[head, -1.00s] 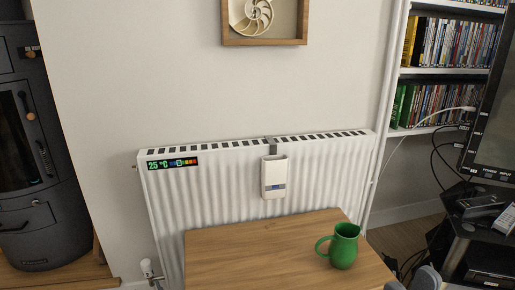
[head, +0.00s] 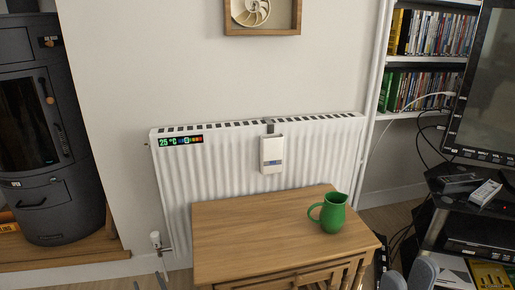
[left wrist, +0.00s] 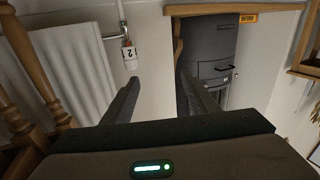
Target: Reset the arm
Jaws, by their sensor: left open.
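My left gripper (left wrist: 158,100) is open in the left wrist view, its two dark fingers apart with nothing between them. In the head view, only two thin tips at the bottom left edge (head: 148,281) show of it, in front of the radiator valve. Two rounded grey shapes (head: 408,277) at the bottom right edge of the head view look like part of my right gripper. Their lower part is cut off and their opening is unclear. The task names no other object.
A green jug (head: 333,214) stands on a wooden table (head: 250,225) before a white radiator (head: 225,165). A black stove (head: 50,185) is at left. A media stand (head: 440,220) with a screen (head: 490,90) is at right. The left wrist view shows a valve (left wrist: 130,55) near the fingers.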

